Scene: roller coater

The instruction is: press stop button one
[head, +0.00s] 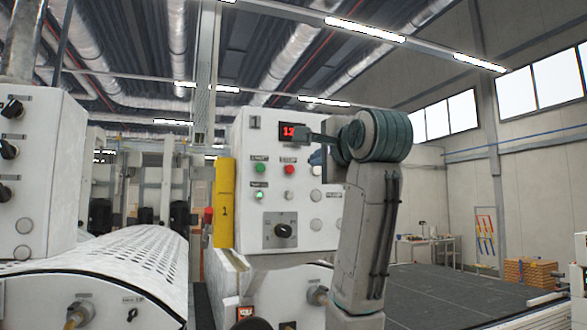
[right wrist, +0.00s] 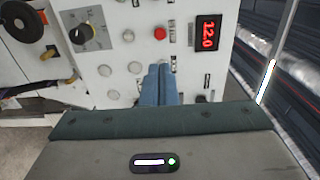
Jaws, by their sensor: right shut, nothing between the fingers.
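The red stop button (head: 289,169) is on the white control panel (head: 244,150) marked 1, below a red digital display (head: 287,131) and right of the green start button (head: 261,168). In the right wrist view the red button (right wrist: 160,33) shows beyond my fingertips, unobstructed. My right gripper (head: 304,135) comes from the right in front of the panel, its tips level with the display. It is shut and empty; its closed blue-grey fingers also show in the right wrist view (right wrist: 158,70). They appear apart from the button. My left gripper is not in view.
A black rotary knob (head: 283,230) and several pale round buttons sit lower on the panel. A yellow post (head: 224,203) stands at its left edge. A perforated white roller cover (head: 145,255) and another control cabinet (head: 38,170) are at left.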

